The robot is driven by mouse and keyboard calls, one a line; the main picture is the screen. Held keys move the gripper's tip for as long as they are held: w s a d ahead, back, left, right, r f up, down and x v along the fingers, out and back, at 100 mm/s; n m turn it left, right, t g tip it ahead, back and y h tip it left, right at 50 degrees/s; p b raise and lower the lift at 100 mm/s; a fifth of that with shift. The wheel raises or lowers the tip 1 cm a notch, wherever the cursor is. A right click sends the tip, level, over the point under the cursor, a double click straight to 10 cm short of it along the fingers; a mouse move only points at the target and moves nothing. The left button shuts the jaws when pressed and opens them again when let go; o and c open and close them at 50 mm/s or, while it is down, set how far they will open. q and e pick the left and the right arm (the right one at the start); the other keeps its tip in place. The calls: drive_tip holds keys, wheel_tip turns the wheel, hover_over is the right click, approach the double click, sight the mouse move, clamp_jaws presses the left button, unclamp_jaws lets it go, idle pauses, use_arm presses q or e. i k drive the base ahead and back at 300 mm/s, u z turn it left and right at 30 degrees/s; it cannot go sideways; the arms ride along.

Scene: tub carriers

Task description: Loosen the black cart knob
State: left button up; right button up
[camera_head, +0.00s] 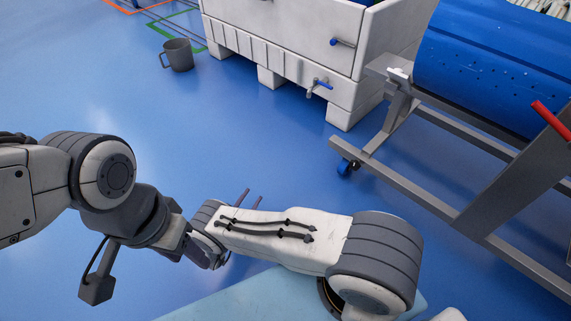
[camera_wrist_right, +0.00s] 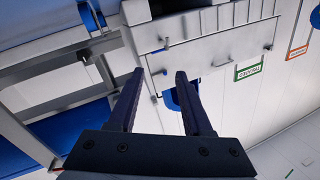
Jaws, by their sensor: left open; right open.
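A small black knob (camera_head: 355,164) shows low on the grey cart frame (camera_head: 430,195), beside a blue wheel-like part (camera_head: 344,169). A small dark part on the frame in the right wrist view (camera_wrist_right: 84,57) may be the same knob; I cannot be sure. My right gripper (camera_head: 250,199) is open, left of the cart and apart from it. Its two fingers (camera_wrist_right: 159,74) are spread in the right wrist view with nothing held. My left gripper (camera_head: 208,257) is at the lower left, partly hidden by my right arm; I see nothing in it.
A large white tub (camera_head: 275,50) with blue-handled valves (camera_head: 319,86) stands at the back. A blue drum (camera_head: 495,65) lies on the cart, with a red handle (camera_head: 552,118) at right. A grey mug (camera_head: 178,55) stands on the floor. The blue floor before the tub is clear.

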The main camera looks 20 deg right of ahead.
sight(354, 165)
drive_tip(key=u, duration=0.7)
drive_tip(key=k, duration=0.5)
drive_tip(key=z, duration=1.3)
drive_tip(key=i, duration=0.5)
drive_tip(key=u, duration=0.05)
